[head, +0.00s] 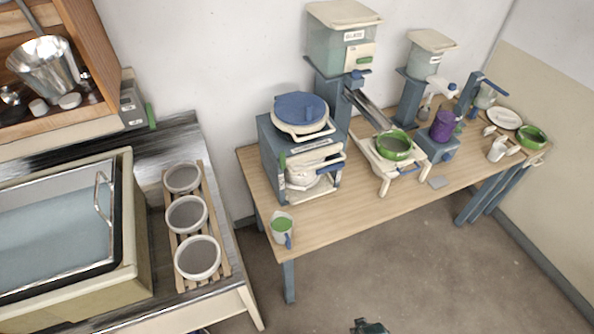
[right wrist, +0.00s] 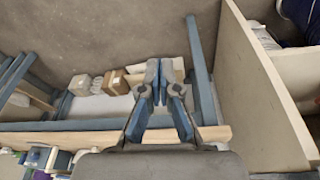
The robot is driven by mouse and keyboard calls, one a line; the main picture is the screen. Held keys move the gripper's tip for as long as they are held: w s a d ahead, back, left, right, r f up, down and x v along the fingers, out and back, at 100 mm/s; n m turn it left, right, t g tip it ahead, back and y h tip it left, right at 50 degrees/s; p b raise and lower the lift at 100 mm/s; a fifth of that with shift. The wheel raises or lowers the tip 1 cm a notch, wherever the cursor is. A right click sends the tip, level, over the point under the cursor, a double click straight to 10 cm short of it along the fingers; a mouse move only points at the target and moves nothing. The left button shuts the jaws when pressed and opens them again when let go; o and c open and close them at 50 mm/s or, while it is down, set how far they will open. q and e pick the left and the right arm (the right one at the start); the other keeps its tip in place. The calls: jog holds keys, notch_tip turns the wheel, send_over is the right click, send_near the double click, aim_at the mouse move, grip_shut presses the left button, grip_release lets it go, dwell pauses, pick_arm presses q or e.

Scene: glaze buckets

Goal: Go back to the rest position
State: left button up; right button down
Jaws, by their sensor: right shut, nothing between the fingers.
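My right gripper (right wrist: 155,82) shows in the right wrist view with its two fingertips together and nothing between them. It hangs over the floor, and the blue-legged frame of a table lies beyond it in that view. A small dark part at the bottom edge of the head view looks like the tip of my right gripper (head: 370,326), apart from the wooden table (head: 350,215) and over bare floor. My left gripper is in neither view.
The table carries a green-rimmed bowl (head: 393,145), a purple container (head: 443,125) and a cup (head: 282,228) near its front left edge. Three white buckets (head: 197,258) stand on a slatted rack at left. Boxes (right wrist: 112,82) lie under the frame. The floor (head: 400,270) in front is clear.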

jog(key=s+d+f+g+b, duration=0.15)
jog(key=s+f, duration=0.25)
jog(key=f, duration=0.8)
jog(key=s+f+b, duration=0.2)
jog(key=s+f, duration=0.1)
jog(key=f, duration=0.8)
jog(key=s+d+f+b, duration=0.2)
jog(key=s+f+b, duration=0.1)
jog(key=s+f, duration=0.9)
jog(key=shift+s+f, duration=0.25)
jog(key=shift+s, duration=0.75)
jog(key=shift+g, duration=0.25)
